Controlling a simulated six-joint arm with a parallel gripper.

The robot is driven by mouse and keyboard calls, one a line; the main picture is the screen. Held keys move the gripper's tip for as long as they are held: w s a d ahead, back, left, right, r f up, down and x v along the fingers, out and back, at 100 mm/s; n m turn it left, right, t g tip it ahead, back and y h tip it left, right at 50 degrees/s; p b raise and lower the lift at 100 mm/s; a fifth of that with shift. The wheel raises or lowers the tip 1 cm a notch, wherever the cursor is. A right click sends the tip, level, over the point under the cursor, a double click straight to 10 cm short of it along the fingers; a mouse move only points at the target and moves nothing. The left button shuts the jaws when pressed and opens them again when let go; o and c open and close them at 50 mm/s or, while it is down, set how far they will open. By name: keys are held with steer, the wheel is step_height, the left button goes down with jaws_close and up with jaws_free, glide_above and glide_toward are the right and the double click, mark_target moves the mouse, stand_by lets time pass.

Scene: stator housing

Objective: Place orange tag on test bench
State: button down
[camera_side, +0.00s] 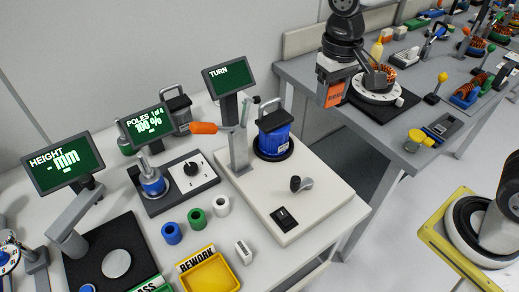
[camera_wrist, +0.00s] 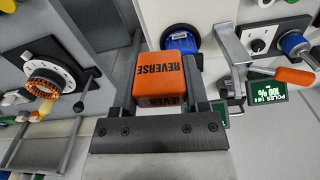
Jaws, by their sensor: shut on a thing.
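The orange tag (camera_wrist: 165,72) is a block lettered REVERSE. It sits between the two dark fingers of my gripper (camera_wrist: 163,58) in the wrist view, and the gripper is shut on it. In the side view the tag (camera_side: 331,92) hangs below my gripper (camera_side: 336,72), in front of the grey bench at the back right. The test bench appears to be the pale raised plate (camera_side: 320,203) with the TURN screen, left of and below the tag in the side view. A blue housing (camera_side: 274,141) with a dark handle stands on it.
A round white fixture with a copper-wound stator (camera_side: 378,84) is close right of the tag. The TURN screen (camera_side: 229,75), a post with an orange handle (camera_side: 204,128) and a dark knob (camera_side: 295,184) rise from the plate. The plate's front right is mostly clear.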

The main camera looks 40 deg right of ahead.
steer(key=shift+s+d+r, duration=0.1)
steer(key=shift+s+r, duration=0.1)
steer(key=shift+s, duration=0.35)
stand_by(0.4)
steer(key=s+a+f+n, duration=1.2)
steer(key=s+n, duration=0.4)
steer(key=n, duration=0.3)
steer(key=shift+s+a+f, duration=0.4)
steer(key=shift+f, duration=0.4)
